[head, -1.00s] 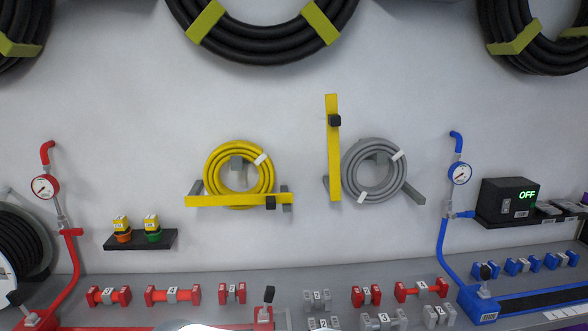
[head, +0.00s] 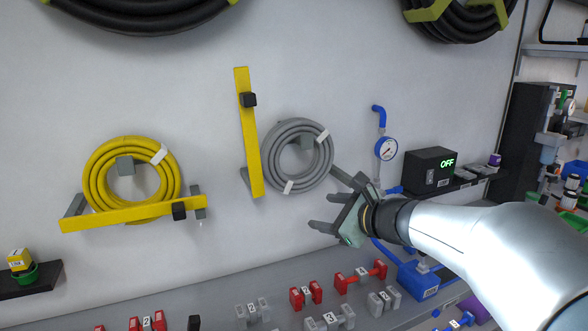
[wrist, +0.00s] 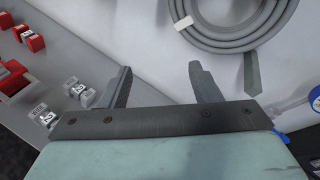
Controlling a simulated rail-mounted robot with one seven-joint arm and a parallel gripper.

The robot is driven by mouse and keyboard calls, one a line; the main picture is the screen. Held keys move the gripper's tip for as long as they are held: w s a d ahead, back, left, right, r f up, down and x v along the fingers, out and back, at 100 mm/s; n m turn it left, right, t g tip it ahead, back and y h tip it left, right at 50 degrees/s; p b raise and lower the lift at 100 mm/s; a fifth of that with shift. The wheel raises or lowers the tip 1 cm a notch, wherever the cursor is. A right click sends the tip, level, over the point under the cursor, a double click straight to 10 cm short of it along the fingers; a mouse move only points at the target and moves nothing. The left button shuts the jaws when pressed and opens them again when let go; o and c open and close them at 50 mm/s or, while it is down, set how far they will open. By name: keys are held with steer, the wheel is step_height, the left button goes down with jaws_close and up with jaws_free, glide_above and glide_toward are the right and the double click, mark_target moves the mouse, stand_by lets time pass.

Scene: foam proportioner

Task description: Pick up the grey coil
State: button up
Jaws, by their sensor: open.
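The grey coil (head: 270,160) hangs on the wall in the head view, with white bands around it. A yellow bar (head: 248,135) with a black knob stands upright at its left side, and a grey bracket arm sticks out at its lower right. My gripper (head: 322,212) is open and empty, below and to the right of the coil, with its fingers pointing left. In the wrist view the coil (wrist: 240,38) shows at the top right, beyond the open fingers (wrist: 160,80) and apart from them.
A yellow coil (head: 92,185) hangs to the left behind a lowered yellow bar (head: 130,214). A blue-rimmed gauge (head: 386,148) and a black box (head: 430,170) reading OFF are to the right. Red and grey fittings (head: 305,295) line the bench below.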

mark_target(331, 150)
steer(key=w+d+r+m+t+h, duration=0.3)
steer(key=w+d+r+m+t, duration=0.2)
steer(key=w+d+r+m, duration=0.3)
steer(key=shift+m, duration=0.7)
steer(key=p+x, duration=0.1)
steer(key=x, duration=0.2)
steer(key=p+x, duration=0.1)
steer(key=x, duration=0.3)
steer(key=p+x, duration=0.1)
steer(key=x, duration=0.3)
steer(key=shift+a+f, duration=0.1)
steer(key=shift+f, duration=0.3)
steer(key=p+x, duration=0.1)
steer(key=x, duration=0.1)
steer(key=p+x, duration=0.1)
steer(key=x, duration=0.1)
steer(key=shift+w+a+f, duration=0.1)
steer(key=shift+w+a, duration=0.05)
steer(key=shift+a, duration=0.3)
steer(key=shift+w+a+f, duration=0.1)
steer(key=shift+w+a, duration=0.05)
steer(key=shift+w, duration=0.3)
jaws_close()
